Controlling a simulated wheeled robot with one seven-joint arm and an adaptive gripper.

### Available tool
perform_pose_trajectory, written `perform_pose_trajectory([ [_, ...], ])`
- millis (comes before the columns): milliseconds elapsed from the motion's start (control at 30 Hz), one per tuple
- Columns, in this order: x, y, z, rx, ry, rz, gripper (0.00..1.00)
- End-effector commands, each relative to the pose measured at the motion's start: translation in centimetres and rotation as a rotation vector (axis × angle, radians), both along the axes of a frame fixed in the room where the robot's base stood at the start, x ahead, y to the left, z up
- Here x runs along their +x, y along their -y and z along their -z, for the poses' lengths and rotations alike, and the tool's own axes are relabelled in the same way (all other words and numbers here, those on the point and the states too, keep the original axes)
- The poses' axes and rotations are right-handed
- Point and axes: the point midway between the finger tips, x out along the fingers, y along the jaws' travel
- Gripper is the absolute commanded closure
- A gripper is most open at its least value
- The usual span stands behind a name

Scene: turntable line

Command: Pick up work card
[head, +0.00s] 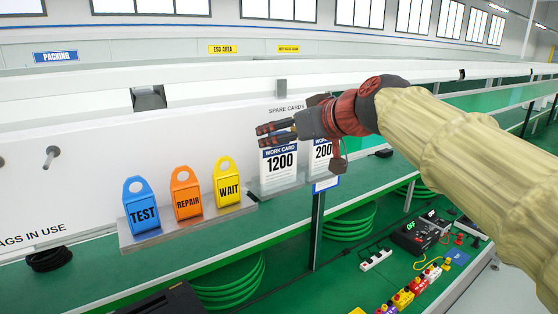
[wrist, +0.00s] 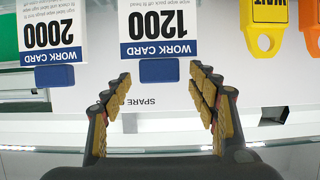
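The 1200 work card (head: 281,163) is a white card with a blue header, upright in a holder under the "SPARE CARDS" label. In the wrist view, where it appears upside down, the 1200 card (wrist: 160,25) has a blue tab (wrist: 160,71) at its header end. A second work card, marked 2000 (wrist: 55,35), stands beside it; in the head view it (head: 320,152) is partly hidden by my gripper. My gripper (head: 262,134) is open in front of the 1200 card's top. In the wrist view its padded fingertips (wrist: 158,76) lie either side of the tab, not visibly touching it.
A blue TEST tag (head: 142,214), an orange REPAIR tag (head: 187,204) and a yellow WAIT tag (head: 229,190) stand on a ledge left of the cards. A peg (head: 51,156) sticks out of the white panel. Green shelves with coiled green hoses lie below.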

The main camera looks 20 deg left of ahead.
Motion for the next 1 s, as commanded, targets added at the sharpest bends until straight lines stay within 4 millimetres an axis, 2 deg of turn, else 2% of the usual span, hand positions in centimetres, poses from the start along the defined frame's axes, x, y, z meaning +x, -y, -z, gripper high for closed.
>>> perform_pose_trajectory([
  [1000,-0.01,0.02,0.02,-0.001,-0.001,0.0,0.98],
])
